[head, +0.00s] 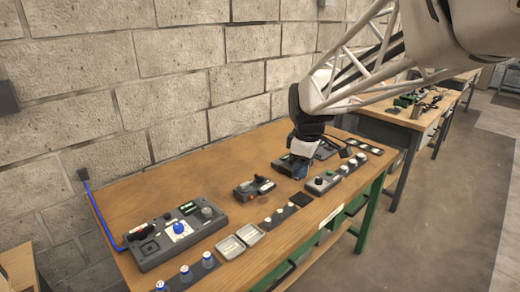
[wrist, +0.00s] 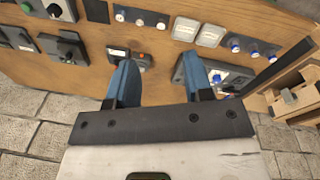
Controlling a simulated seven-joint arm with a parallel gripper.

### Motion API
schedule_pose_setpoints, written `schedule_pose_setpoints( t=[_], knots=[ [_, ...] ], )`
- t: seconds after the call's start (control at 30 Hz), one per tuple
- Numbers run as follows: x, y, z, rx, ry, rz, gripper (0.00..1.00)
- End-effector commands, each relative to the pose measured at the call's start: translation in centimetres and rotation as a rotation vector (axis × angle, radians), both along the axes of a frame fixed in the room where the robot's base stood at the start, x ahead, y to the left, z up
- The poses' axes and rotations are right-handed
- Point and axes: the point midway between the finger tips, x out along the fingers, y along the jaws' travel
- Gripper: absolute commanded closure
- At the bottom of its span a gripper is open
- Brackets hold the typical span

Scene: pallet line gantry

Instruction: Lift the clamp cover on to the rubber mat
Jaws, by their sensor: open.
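My gripper (head: 301,172) is above the wooden bench in the head view. In the wrist view its two blue fingers (wrist: 157,75) are apart with nothing between them. A small dark grey device with an orange end (head: 255,188) lies on the bench, left of my gripper; it also shows in the wrist view (wrist: 131,56), just beyond the fingers. I cannot tell whether it is the clamp cover. A flat black square (head: 300,200), which looks like the rubber mat, lies near the bench's front edge; it also shows in the wrist view (wrist: 96,11). Nothing is on it.
A grey panel with a blue knob (head: 178,232) stands at the bench's left end. Two light trays (head: 240,241), blue-capped items (head: 186,271) and a knobbed box (head: 322,184) line the front. A block wall (head: 180,120) stands behind. Bare wood (head: 130,202) lies back left.

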Motion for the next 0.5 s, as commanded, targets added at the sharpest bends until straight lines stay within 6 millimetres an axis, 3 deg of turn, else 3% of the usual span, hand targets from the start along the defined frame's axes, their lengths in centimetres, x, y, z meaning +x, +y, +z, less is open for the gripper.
schedule_pose_setpoints(
  t=[0.5],
  knots=[
    [12.0, 6.9, -5.1, -0.046, 0.046, 0.502, 0.53]
  ],
)
